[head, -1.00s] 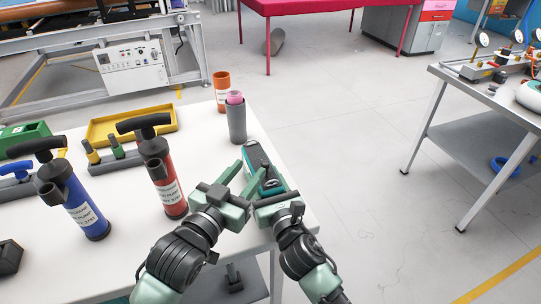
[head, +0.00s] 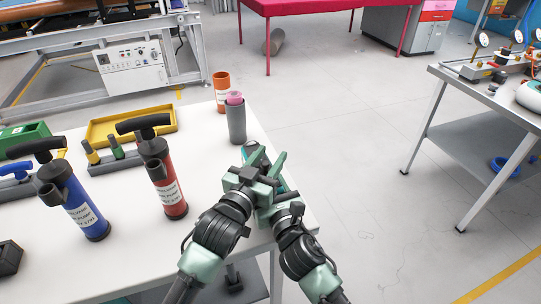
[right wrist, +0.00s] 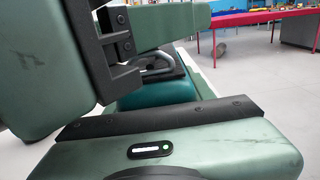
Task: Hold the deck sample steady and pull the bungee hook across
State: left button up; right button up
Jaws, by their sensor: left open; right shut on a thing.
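The deck sample is a teal block (right wrist: 150,95) at the right end of the white table. In the head view my grippers cover most of it. A grey metal loop, which looks like the bungee hook (right wrist: 160,62), shows above it in the right wrist view. My left gripper (head: 265,162) is open over the sample, with its body and one finger close above the hook. My right gripper (head: 276,203) is at the sample's near end, shut on what seems to be the deck sample. Its fingertips are hidden, so the exact grip is unclear.
A grey cup with a pink roll (head: 236,122) stands just beyond the grippers, with an orange cup (head: 222,92) behind. A red pump (head: 165,185), a blue pump (head: 80,205) and a yellow tray (head: 105,125) are to the left. Open floor lies right of the table.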

pick_arm(q)
jog(key=shift+w+d, duration=0.2)
jog(key=shift+w, duration=0.1)
grip_shut()
dwell(1.3)
